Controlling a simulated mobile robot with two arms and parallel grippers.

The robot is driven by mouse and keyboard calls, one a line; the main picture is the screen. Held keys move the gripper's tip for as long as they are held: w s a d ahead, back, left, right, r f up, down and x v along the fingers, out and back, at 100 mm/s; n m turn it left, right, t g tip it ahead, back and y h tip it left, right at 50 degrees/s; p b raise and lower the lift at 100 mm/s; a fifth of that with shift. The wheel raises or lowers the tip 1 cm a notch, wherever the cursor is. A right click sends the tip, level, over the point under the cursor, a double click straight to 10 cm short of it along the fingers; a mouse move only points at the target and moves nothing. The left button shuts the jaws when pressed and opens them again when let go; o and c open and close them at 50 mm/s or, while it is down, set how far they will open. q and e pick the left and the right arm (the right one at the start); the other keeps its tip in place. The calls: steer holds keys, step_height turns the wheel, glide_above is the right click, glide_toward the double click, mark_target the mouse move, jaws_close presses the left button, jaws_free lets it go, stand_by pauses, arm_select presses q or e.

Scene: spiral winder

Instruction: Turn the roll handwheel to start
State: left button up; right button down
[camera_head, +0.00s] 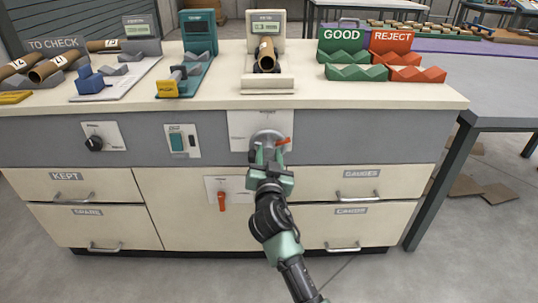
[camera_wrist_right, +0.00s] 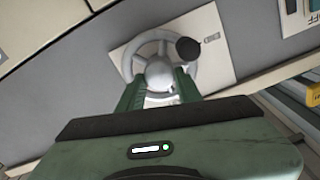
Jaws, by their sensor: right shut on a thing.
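The grey roll handwheel (camera_head: 266,136) is mounted on a white plate (camera_head: 240,125) on the bench's front. In the right wrist view the handwheel (camera_wrist_right: 187,70) shows a round hub, spokes and a dark knob (camera_wrist_right: 187,49) on its rim at upper right. My right gripper (camera_head: 266,156) reaches it from below and covers part of it in the head view. Its green fingers (camera_wrist_right: 159,85) are closed on the handwheel, one on each side of the hub. The fingertip contact is partly hidden. An orange pointer (camera_head: 283,142) shows beside the wheel. My left gripper is not in view.
A black knob (camera_head: 95,143), a switch panel (camera_head: 182,141) and a red-orange lever (camera_head: 222,200) are on the same front, left of the wheel. Drawers with handles lie below. Open floor lies in front.

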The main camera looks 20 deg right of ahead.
steer(key=n+p, duration=0.1)
steer(key=n, duration=0.3)
steer(key=shift+a+r, duration=0.1)
steer(key=n, duration=0.3)
steer(key=shift+w+n+p, duration=0.1)
steer(key=shift+n+p, duration=0.3)
steer(key=n+p, duration=0.1)
steer(key=n, duration=0.3)
steer(key=shift+a, duration=0.1)
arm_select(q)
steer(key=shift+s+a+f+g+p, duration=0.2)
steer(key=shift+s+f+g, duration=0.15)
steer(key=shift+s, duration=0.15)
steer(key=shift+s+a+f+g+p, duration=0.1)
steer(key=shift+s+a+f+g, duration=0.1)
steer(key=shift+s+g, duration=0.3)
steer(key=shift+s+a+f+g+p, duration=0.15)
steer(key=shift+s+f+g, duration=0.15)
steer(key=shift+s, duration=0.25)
arm_select(e)
steer(key=shift+n, duration=1.2)
steer(key=c, duration=1.3)
jaws_free()
steer(key=o, duration=0.3)
steer(key=shift+w, duration=0.1)
steer(key=shift+o, duration=0.2)
